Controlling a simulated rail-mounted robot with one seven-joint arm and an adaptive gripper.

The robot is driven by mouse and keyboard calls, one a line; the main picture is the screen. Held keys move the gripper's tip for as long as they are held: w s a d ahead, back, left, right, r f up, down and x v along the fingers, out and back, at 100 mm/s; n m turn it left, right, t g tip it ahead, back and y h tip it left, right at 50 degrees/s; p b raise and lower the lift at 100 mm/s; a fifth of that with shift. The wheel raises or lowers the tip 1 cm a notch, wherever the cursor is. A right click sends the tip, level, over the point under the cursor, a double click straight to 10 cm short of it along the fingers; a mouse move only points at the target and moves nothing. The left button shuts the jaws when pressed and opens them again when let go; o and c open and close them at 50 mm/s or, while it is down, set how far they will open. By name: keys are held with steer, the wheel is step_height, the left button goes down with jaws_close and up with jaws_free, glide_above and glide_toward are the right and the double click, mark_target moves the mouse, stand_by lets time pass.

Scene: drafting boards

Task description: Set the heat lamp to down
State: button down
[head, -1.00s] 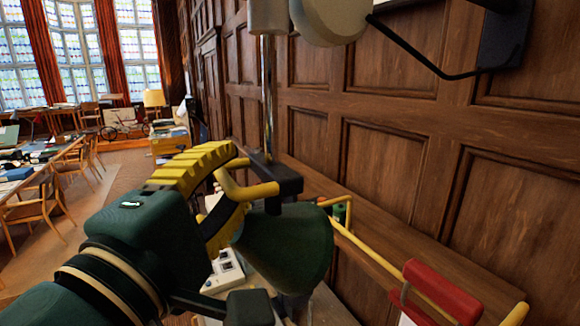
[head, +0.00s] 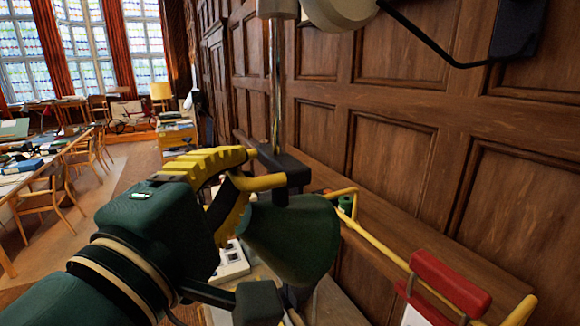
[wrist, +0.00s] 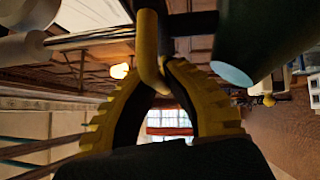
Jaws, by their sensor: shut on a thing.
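The heat lamp has a dark green conical shade (head: 292,238) under a black bracket (head: 285,172) on an upright chrome rod (head: 277,85). A bent yellow handle (head: 262,182) sticks out from the bracket towards my gripper (head: 243,176). The yellow ribbed fingers are shut on this handle, beside the shade. In the wrist view the handle (wrist: 149,48) stands between the two fingertips, with the green shade (wrist: 270,35) at upper right. The shade's wide end faces down and right in the head view. The lower finger's contact with the handle is partly hidden.
A wood-panelled wall (head: 395,150) runs close on the right. A yellow rail (head: 385,245) with a red holder (head: 450,283) stands right of the lamp. A white device (head: 232,262) lies below the gripper. Tables and chairs (head: 45,195) are far left, with open floor between.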

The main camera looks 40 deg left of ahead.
step_height(320, 180, down, 20)
steer(key=b, duration=1.2)
steer(key=shift+w+f, duration=0.15)
steer(key=shift+f, duration=0.05)
steer(key=shift+a+f, duration=0.1)
steer(key=shift+a, duration=0.05)
steer(key=c, duration=1.1)
jaws_free()
steer(key=shift+r, duration=0.3)
steer(key=v, duration=1.2)
